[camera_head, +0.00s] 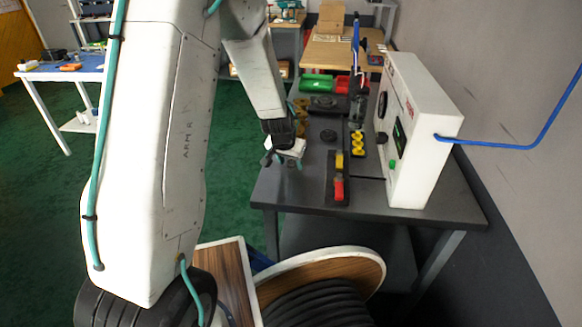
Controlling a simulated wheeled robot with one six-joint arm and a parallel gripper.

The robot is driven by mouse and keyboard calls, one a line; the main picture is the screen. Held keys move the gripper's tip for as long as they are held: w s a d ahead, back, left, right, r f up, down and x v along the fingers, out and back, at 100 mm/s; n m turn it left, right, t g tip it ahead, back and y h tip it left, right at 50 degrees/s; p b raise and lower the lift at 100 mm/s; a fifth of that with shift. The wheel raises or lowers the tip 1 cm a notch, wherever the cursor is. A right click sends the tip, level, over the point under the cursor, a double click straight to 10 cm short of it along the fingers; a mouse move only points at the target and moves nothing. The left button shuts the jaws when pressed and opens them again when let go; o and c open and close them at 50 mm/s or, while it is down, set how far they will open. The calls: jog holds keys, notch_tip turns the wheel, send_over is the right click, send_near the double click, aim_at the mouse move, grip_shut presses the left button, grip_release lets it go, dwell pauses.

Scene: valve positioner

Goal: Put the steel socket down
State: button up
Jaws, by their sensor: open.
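My gripper (284,160) is open at the left edge of the dark grey bench (290,195). Its fingers are small in this view and point down over or just above the bench edge. I cannot pick out the steel socket with certainty; it may be hidden by the gripper or too small to tell. Whether anything touches the fingers cannot be told from here.
A white control box (412,160) with a blue hose stands on the bench's right. A dark plate with yellow and red parts (339,188) and yellow knobs (358,146) lie before it. A cable reel (325,275) is in front.

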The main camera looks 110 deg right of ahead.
jog(key=shift+s+d+f, duration=0.15)
jog(key=shift+d+f, duration=0.05)
jog(key=shift+f, duration=0.3)
grip_shut()
jog(key=shift+r, duration=0.15)
jog(key=shift+r, duration=0.3)
jog(key=r, duration=0.3)
jog(key=shift+a, duration=0.25)
jog(key=w+a+r, duration=0.1)
jog(key=w+a, duration=0.2)
jog(key=a, duration=1.2)
jog(key=shift+a, duration=0.15)
